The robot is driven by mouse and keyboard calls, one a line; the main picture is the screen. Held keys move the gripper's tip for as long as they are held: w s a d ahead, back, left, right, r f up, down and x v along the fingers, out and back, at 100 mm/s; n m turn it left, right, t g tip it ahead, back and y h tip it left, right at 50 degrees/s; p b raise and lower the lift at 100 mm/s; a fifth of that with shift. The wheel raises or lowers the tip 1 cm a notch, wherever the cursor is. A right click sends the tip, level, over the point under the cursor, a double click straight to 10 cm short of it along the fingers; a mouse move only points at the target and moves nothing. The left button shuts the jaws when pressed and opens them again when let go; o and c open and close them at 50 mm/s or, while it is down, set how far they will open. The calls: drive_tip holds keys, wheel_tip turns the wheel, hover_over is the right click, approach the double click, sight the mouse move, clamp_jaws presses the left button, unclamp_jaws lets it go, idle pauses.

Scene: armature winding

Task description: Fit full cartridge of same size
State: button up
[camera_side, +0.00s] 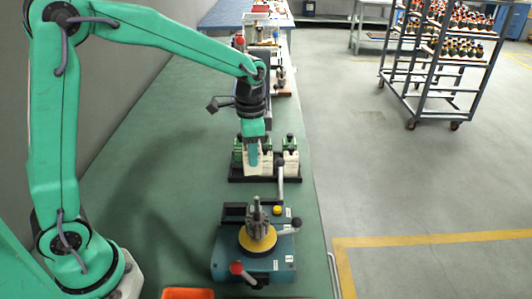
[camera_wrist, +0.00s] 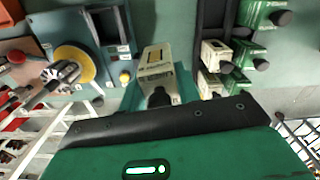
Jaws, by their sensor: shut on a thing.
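My gripper (camera_wrist: 158,92) is shut on a cream cartridge (camera_wrist: 157,62) with a black knob, which the jaws grip. In the side view my gripper (camera_side: 252,154) is in front of the cartridge rack (camera_side: 262,180), and the held cartridge's cream body (camera_side: 251,173) shows below the fingers. Whether it touches the rack is unclear. Other cream cartridges (camera_side: 291,161) and green cartridges (camera_wrist: 250,55) stand at the rack. The winding machine (camera_side: 225,264) has a yellow disc (camera_side: 257,239) around a metal armature (camera_side: 257,215). A dark frame (camera_wrist: 108,25) sits on its base.
The machine's lever with a black knob (camera_side: 296,223) and its red knob (camera_side: 236,268) stick out. An orange tray (camera_side: 188,293) lies at the front edge. More equipment (camera_side: 268,62) stands farther back. The green bench (camera_side: 150,190) is clear on the left; a loaded trolley (camera_side: 440,60) stands on the floor.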

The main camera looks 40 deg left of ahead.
drive_tip(key=m, duration=0.2)
approach(234, 204)
wheel_tip(234, 204, up, 2)
drive_tip(key=s+d, duration=0.2)
drive_tip(key=shift+w+d, duration=0.1)
drive_tip(key=shift+w, duration=0.1)
drive_tip(key=shift+f, duration=0.15)
drive_tip(key=shift+f, duration=2.05)
drive_tip(key=shift+f, duration=2.35)
drive_tip(key=o, duration=1.1)
drive_tip(key=shift+r, duration=0.15)
